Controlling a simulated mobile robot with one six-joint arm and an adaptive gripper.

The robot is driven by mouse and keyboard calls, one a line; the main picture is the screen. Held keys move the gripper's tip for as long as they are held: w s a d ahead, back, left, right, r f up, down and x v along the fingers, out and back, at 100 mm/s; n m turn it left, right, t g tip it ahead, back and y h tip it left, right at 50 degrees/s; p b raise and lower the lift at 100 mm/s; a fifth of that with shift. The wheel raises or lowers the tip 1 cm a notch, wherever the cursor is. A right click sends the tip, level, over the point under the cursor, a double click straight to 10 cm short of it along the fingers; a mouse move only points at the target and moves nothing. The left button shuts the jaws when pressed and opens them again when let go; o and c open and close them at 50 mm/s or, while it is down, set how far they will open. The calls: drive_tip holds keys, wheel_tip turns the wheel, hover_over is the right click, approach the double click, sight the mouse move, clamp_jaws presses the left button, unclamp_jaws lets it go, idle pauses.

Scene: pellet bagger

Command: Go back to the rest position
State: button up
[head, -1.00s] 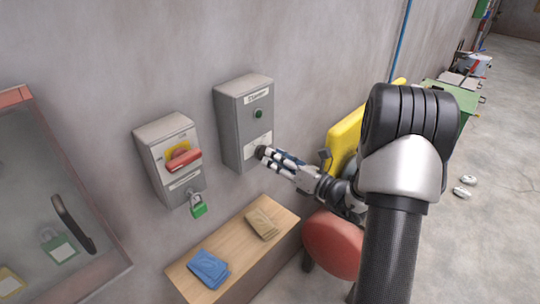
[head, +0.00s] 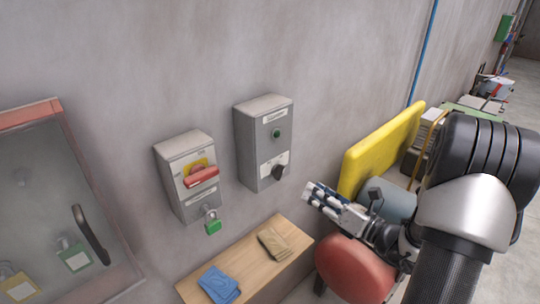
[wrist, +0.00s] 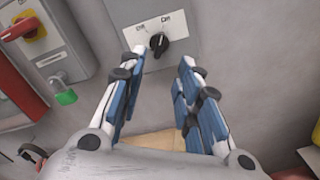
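My gripper (head: 322,198) is in front of the wall, to the lower right of the grey control box (head: 264,142), apart from it. In the wrist view my gripper (wrist: 158,88) has its two fingers spread with nothing between them. The box's black rotary knob (wrist: 159,43) shows just beyond the fingertips, between two position labels. My arm comes in from the right of the head view.
A grey isolator box (head: 187,178) with a red handle and green padlock (head: 213,225) hangs left. Below is a wooden shelf (head: 245,266) with blue and tan packets. A glass-fronted cabinet (head: 60,215) is far left. A yellow panel (head: 380,150) and red round thing (head: 352,268) are near my arm.

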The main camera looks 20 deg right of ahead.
drive_tip(key=s+a+r+n+g+y+b, duration=0.1)
drive_tip(key=s+a+n+g+y, duration=0.4)
drive_tip(key=a+n, duration=0.55)
drive_tip(key=s+a+r+n+g+b, duration=0.1)
drive_tip(key=s+a+n+g, duration=0.45)
drive_tip(key=a, duration=0.75)
drive_tip(key=s+a+f+n+g+h+b, duration=0.2)
drive_tip(key=s+a+n+g+h, duration=0.25)
drive_tip(key=s+n, duration=0.55)
drive_tip(key=s+d+n+t+h+b, duration=0.1)
drive_tip(key=d+n+h, duration=0.5)
drive_tip(key=n, duration=0.6)
drive_tip(key=shift+s+d+r+t+h+b, duration=0.4)
drive_tip(key=shift+s+d+t, duration=0.2)
drive_tip(key=shift+t, duration=0.3)
